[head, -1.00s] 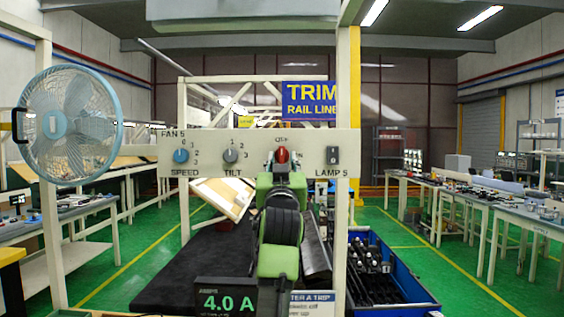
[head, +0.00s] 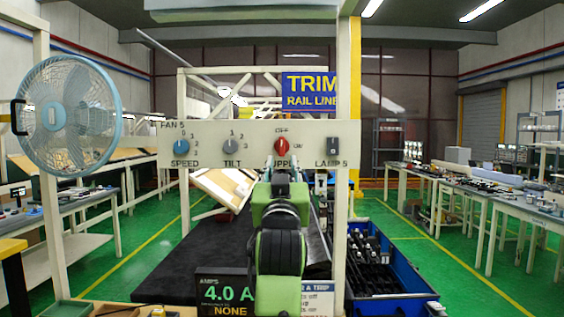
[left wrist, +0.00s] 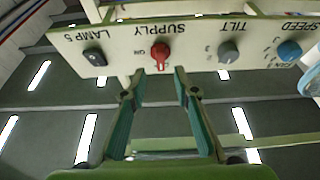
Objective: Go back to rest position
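The cream control panel (head: 207,150) stands across the middle of the head view. Its red SUPPLY knob (head: 282,146) is upright under the OFF label, with ON to its right; it also shows in the left wrist view (left wrist: 160,53). The blue SPEED knob (head: 181,148), grey TILT knob (head: 231,147) and dark LAMP 5 switch (head: 333,146) share the panel. My left gripper (head: 283,168) is just below the red knob in the head view. In the left wrist view its fingers (left wrist: 155,85) are apart and empty, clear of the knob. My right gripper is out of view.
A blue fan (head: 68,115) is at the left. An ammeter display (head: 224,294) reads 4.0 A and NONE below my arm. A blue crate (head: 408,301) of dark parts stands at lower right. Tables line both sides, with green floor between.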

